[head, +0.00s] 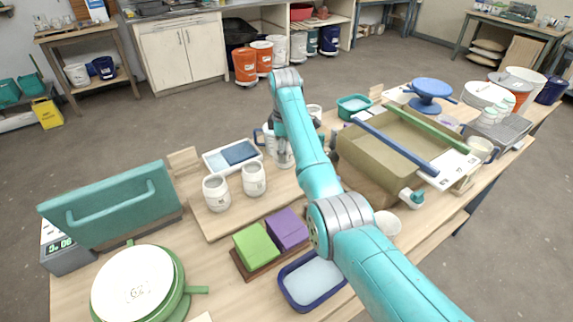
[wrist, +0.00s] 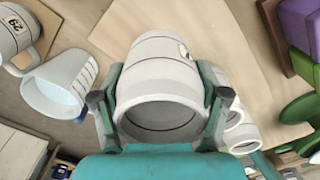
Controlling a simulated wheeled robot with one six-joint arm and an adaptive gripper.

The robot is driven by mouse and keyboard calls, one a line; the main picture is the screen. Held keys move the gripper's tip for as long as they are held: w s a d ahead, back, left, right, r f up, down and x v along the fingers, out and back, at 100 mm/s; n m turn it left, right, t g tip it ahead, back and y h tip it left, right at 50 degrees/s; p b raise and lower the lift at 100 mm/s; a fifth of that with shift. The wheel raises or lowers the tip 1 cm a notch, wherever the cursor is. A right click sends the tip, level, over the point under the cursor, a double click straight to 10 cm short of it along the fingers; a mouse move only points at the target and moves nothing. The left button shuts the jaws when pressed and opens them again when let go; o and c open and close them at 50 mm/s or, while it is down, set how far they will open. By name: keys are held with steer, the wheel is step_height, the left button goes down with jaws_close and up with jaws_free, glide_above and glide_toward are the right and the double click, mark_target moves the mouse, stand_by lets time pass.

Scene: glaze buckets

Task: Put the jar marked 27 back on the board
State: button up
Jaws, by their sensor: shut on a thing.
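In the wrist view my gripper (wrist: 161,97) is shut on a whitish jar (wrist: 160,58) with thin dark rings. One finger presses each side, and its round open mouth faces the camera. Only the edge of a round mark shows on it, so its number cannot be read. The pale wooden board (head: 225,228) lies left of the arm. Two whitish jars (head: 216,193) (head: 254,179) stand on it, their marks unreadable.
A mug marked 29 (wrist: 17,33) and a white cup (wrist: 60,84) show in the wrist view. Green and purple blocks (head: 257,247) (head: 287,229) sit in front of the board. A blue-rimmed tray (head: 312,282) is nearby. A large olive basin (head: 385,150) stands right of my arm.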

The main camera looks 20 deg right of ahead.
steer(key=shift+d+f, duration=0.15)
steer(key=shift+f, duration=2.55)
steer(key=shift+f, duration=0.15)
steer(key=o, duration=1.7)
